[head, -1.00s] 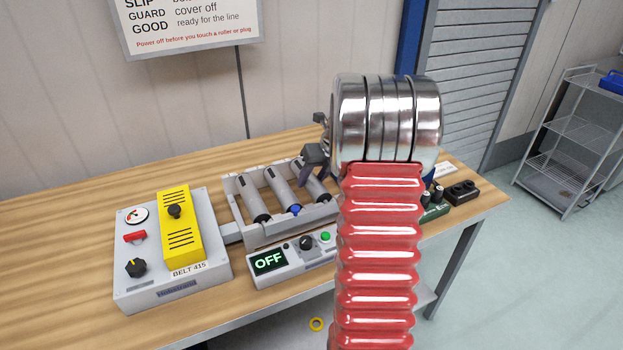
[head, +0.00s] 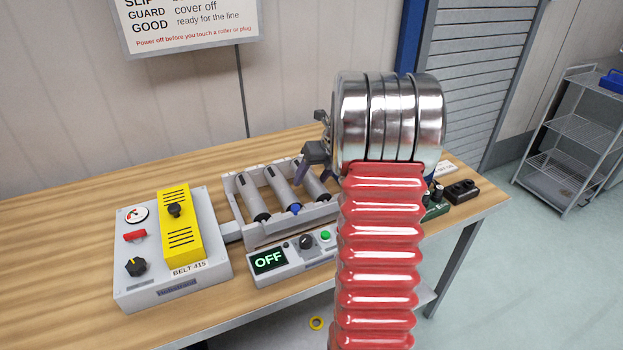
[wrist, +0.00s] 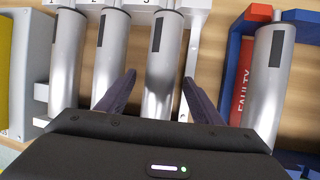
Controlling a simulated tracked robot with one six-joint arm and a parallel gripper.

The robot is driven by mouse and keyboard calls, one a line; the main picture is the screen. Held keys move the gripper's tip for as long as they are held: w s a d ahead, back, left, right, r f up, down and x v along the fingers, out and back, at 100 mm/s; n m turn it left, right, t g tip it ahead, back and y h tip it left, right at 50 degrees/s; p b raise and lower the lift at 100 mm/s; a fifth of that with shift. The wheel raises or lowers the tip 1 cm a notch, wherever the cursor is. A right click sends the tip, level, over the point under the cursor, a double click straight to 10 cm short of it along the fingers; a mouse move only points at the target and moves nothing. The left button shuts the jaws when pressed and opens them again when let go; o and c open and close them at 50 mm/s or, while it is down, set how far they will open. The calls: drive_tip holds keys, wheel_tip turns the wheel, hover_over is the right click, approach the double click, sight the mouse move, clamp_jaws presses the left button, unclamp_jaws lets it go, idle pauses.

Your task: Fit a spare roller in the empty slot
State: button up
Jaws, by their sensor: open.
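A grey roller frame (head: 262,238) on the bench holds silver rollers. In the wrist view, roller 1 (wrist: 67,60), roller 2 (wrist: 112,58) and roller 3 (wrist: 162,70) lie side by side at their slot numbers. No empty slot shows in the visible part of the frame. My gripper (wrist: 158,88) is open, one finger on each side of roller 3, with gaps between. Another roller (wrist: 271,75) lies in a red and blue holder (wrist: 242,62) marked FAULTY, to the right. In the head view my arm hides that holder.
A control box (head: 172,293) with a yellow cover (head: 178,228) stands left of the frame. A small panel (head: 292,262) in front reads OFF. Dark and green parts (head: 460,192) lie at the bench's right.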

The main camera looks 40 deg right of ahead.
drive_tip(key=a+v, duration=0.1)
drive_tip(key=v, duration=1.2)
drive_tip(key=shift+d, duration=0.45)
drive_tip(key=s+a+f+n+g, duration=0.15)
drive_tip(key=s+f+n, duration=0.25)
drive_tip(key=n, duration=0.8)
drive_tip(key=s+a+r+n, duration=0.1)
drive_tip(key=s+a+n, duration=0.3)
drive_tip(key=a+n, duration=0.5)
drive_tip(key=s+a+r+n+t, duration=0.1)
drive_tip(key=s+a+r+n, duration=0.1)
drive_tip(key=s+a+n, duration=0.3)
drive_tip(key=s+a+r+n+t, duration=0.1)
drive_tip(key=s+a+n, duration=0.4)
drive_tip(key=a+n, duration=0.8)
drive_tip(key=a, duration=0.9)
drive_tip(key=shift+a+r+n+h, duration=0.3)
drive_tip(key=shift+r+n+h, duration=0.05)
drive_tip(key=shift+n+h, duration=0.05)
